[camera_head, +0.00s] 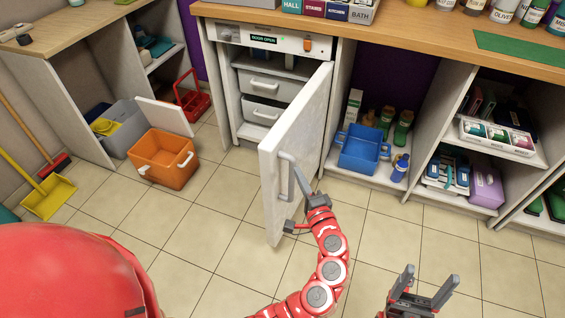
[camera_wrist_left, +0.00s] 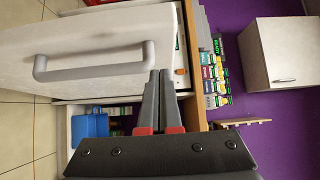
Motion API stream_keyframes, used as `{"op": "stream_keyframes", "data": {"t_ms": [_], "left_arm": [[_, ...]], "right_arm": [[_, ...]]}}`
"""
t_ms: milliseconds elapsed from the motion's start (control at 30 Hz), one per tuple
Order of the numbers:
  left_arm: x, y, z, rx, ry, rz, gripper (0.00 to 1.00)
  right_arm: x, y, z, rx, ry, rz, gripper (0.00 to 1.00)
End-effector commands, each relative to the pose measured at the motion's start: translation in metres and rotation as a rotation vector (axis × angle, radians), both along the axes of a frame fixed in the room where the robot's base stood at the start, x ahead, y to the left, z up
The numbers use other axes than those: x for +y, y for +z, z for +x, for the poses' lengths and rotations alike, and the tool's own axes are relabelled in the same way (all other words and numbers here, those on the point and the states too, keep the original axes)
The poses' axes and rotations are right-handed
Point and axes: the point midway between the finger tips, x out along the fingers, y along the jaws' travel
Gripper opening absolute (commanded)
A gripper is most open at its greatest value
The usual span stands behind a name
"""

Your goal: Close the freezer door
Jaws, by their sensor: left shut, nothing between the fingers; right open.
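The white freezer door (camera_head: 305,135) stands wide open, swung out from the freezer with its hinge side at the right of the opening. Its grey bar handle (camera_head: 284,178) is on the outer face. In the left wrist view, the door (camera_wrist_left: 110,22) and handle (camera_wrist_left: 95,62) fill the upper left. My left gripper (camera_head: 298,172) is shut and empty, on the outer side of the door close to the handle; its fingertips (camera_wrist_left: 160,75) appear just right of the handle. Contact cannot be told. My right gripper (camera_head: 432,279) is open and empty, low over the floor.
The freezer (camera_head: 231,100) shows drawers (camera_head: 266,86) inside and a lit display (camera_head: 263,40) above. An orange cooler (camera_head: 160,160) with raised lid stands on the floor at left. A blue caddy (camera_head: 363,150) and bottles sit on the shelf right of the door. Tiled floor before the freezer is clear.

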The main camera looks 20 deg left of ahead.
Motion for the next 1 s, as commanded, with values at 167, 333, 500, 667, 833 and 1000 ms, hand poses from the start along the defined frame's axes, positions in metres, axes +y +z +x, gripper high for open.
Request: {"op": "stream_keyframes", "data": {"t_ms": [167,333,500,667,833,1000], "left_arm": [[0.026,-0.001,0.03,0.001,0.006,0.0,0.0],[0.05,-0.001,0.033,0.003,0.002,0.0,0.0],[0.061,-0.001,0.035,0.001,-0.002,0.0,0.0],[0.063,-0.001,0.036,0.001,-0.004,0.001,0.0],[0.063,-0.001,0.036,0.001,-0.004,0.001,0.0],[0.066,0.0,0.035,0.001,-0.01,0.0,0.0]], "right_arm": [[0.0,-0.002,0.0,0.0,0.0,0.0,0.75],[0.0,-0.001,0.0,0.0,0.0,0.0,0.75],[0.0,-0.001,0.0,0.0,0.0,0.0,0.75],[0.0,0.0,0.0,0.0,0.0,0.0,0.75],[0.0,0.0,0.0,0.0,0.0,0.0,0.75],[0.0,0.001,0.0,0.0,0.0,0.0,0.75]]}}
